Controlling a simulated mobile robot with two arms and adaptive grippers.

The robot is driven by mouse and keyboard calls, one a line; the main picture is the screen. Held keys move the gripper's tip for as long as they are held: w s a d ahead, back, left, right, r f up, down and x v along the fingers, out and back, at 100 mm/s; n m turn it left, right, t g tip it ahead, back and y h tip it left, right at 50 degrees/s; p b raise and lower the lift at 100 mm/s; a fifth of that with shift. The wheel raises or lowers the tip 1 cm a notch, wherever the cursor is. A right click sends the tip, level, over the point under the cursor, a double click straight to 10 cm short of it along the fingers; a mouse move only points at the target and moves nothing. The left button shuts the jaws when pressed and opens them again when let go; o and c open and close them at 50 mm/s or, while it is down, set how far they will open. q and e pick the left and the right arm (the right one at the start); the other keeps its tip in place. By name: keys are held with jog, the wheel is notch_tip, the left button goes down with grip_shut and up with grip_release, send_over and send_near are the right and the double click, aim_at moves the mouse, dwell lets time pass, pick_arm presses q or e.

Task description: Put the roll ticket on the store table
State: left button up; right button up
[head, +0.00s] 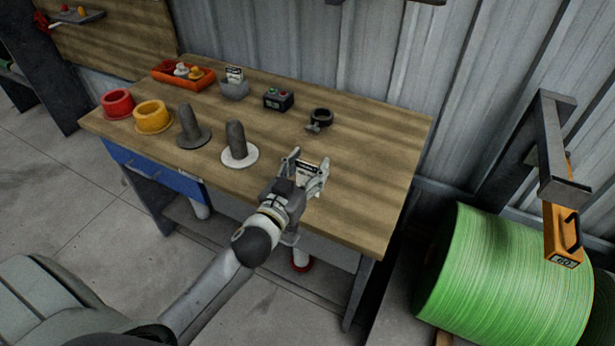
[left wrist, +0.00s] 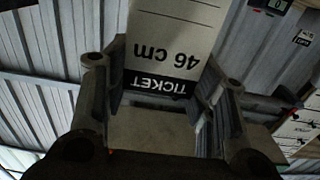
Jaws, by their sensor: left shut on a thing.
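The roll ticket (left wrist: 178,45) is a white card with a black band reading "TICKET" and the marking "46 cm". In the left wrist view it stands between the fingers of my left gripper (left wrist: 160,105). In the head view the ticket (head: 306,172) shows between the fingertips of my left gripper (head: 308,176), which is shut on it. The gripper is over the right front part of the wooden table (head: 375,150). I cannot tell whether the ticket touches the tabletop. My right gripper is not in view.
On the table stand a red ring (head: 117,104), a yellow ring (head: 152,117), two dark posts on round bases, an orange tray (head: 160,76), a grey card holder (head: 235,90), a button box (head: 278,98) and a black clamp (head: 320,119). A large green roll (head: 505,275) is at right. The table's right part is clear.

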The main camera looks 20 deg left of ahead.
aim_at(307, 179)
pick_arm(q)
jog(key=shift+w+a+f, duration=0.15)
jog(key=shift+w+f, duration=0.1)
jog(key=shift+f, duration=0.1)
notch_tip(307, 179, down, 2)
jog(key=shift+f, duration=0.25)
jog(key=shift+f+b, duration=0.25)
jog(key=shift+b, duration=0.05)
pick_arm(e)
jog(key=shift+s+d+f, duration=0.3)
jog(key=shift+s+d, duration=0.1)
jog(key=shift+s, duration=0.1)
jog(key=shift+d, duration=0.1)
pick_arm(q)
jog(key=shift+f, duration=0.1)
jog(key=o, duration=0.7)
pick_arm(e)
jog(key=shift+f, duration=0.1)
pick_arm(q)
jog(key=shift+s, duration=0.15)
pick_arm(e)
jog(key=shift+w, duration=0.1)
